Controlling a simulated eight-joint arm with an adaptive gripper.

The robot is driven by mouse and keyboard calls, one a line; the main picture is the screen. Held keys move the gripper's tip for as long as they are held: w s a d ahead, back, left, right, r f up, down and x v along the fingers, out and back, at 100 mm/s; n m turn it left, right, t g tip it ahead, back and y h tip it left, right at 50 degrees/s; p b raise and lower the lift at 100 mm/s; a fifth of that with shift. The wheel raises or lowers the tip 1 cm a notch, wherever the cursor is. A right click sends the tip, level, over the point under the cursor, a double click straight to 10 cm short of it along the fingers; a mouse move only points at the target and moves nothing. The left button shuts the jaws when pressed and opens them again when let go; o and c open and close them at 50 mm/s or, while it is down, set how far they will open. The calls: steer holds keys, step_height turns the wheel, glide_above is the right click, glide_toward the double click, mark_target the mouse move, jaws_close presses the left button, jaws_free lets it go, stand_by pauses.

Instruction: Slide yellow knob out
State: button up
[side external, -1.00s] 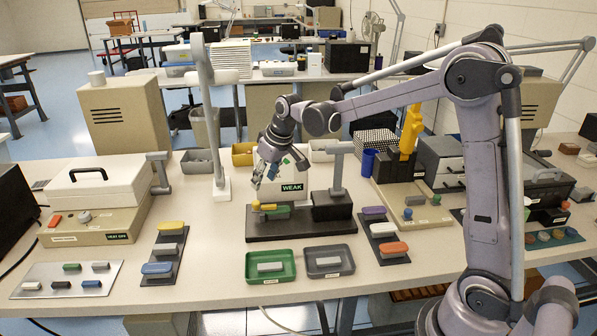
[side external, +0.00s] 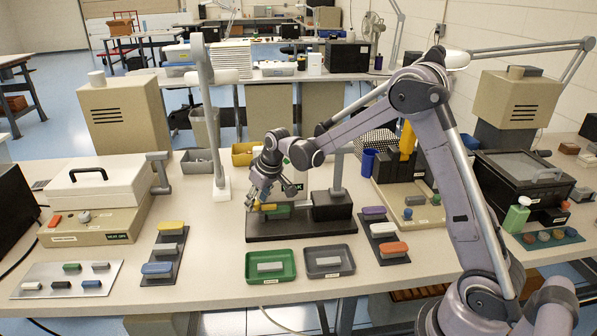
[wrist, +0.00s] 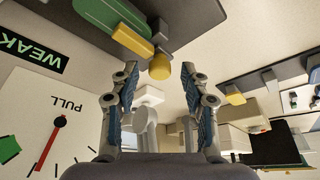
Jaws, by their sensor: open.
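The yellow knob (wrist: 159,67) is a round end beside a yellow bar (wrist: 133,40) and a green block (wrist: 113,16) on a dark base. In the wrist view it lies at the mouth of my gripper (wrist: 160,84), roughly midway between the fingertips. My gripper is open, with a finger on each side and nothing held. In the side view my gripper (side external: 257,194) is low over the left part of the black press base (side external: 300,230). There the yellow bar (side external: 267,207) shows just beneath it, and the fingers partly hide the knob. I cannot tell whether they touch it.
A white dial panel marked PULL (wrist: 62,104) has a red needle, with a WEAK label (wrist: 33,54) beside it. A green tray (side external: 270,278) and a grey tray (side external: 329,274) stand before the press. A grey post (side external: 338,177) rises on its right.

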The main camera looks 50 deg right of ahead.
jaws_close()
steer(key=shift+w+a, duration=0.95)
jaws_free()
steer(key=v, duration=1.2)
